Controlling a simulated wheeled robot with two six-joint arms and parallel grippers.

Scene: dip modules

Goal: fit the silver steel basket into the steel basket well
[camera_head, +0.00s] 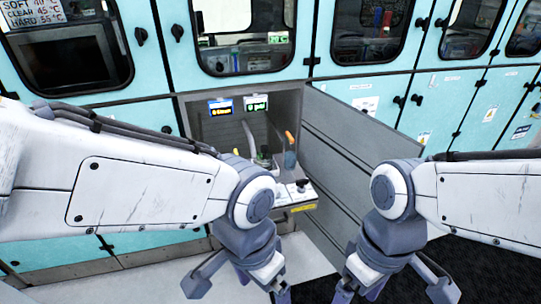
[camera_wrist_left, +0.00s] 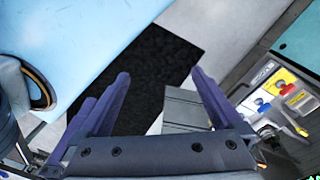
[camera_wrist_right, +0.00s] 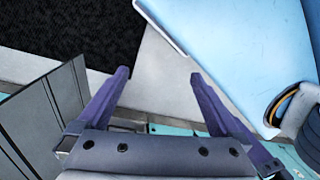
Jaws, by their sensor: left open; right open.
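I cannot make out the silver steel basket or the steel basket well for certain in any view. An open bay (camera_head: 255,105) in the cabinet wall shows in the head view, with a pull-out shelf (camera_head: 297,205) at its bottom, partly hidden by my left arm. My left gripper (camera_head: 262,285) is open and empty in front of the shelf, low in the head view; its fingers also show in the left wrist view (camera_wrist_left: 160,75). My right gripper (camera_head: 360,292) is open and empty to its right; its spread fingers show in the right wrist view (camera_wrist_right: 159,73).
A grey door panel (camera_head: 350,150) stands open to the right of the bay. Two small lit displays (camera_head: 238,105) and an orange-handled item (camera_head: 290,145) are in the bay. Turquoise cabinets (camera_head: 350,40) line the back. Dark matting (camera_wrist_left: 140,65) covers part of the floor.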

